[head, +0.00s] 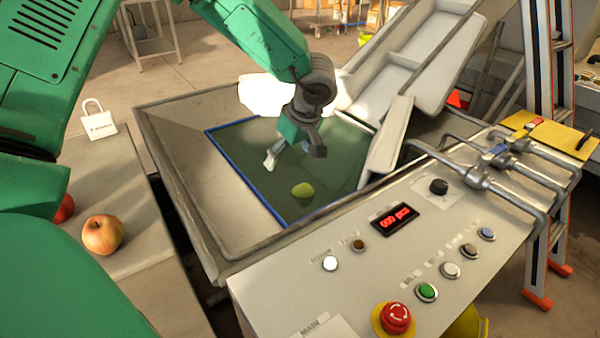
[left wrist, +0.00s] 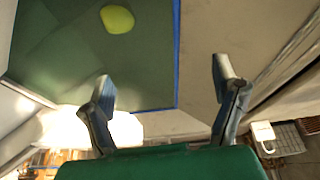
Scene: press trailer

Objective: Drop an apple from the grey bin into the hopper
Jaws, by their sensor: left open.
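A yellow-green apple (head: 303,190) lies on the dark green floor of the hopper (head: 180,190). It also shows at the top of the left wrist view (left wrist: 117,19), beyond the fingers and apart from them. My left gripper (head: 294,158) is open and empty over the hopper, up and to the left of that apple in the head view. A red-yellow apple (head: 103,234) sits on the grey surface at the left. A redder apple (head: 64,208) behind it is partly hidden by my green arm. The grey bin cannot be made out. My right gripper is not in view.
A control panel (head: 330,290) with buttons, a red stop button (head: 396,318) and a display reading 000 pcs stands in front of the hopper. A pale chute (head: 415,60) rises behind it. Metal pipes (head: 478,178) and a ladder (head: 545,100) stand at the right. A white padlock-shaped tag (head: 98,122) is at the left.

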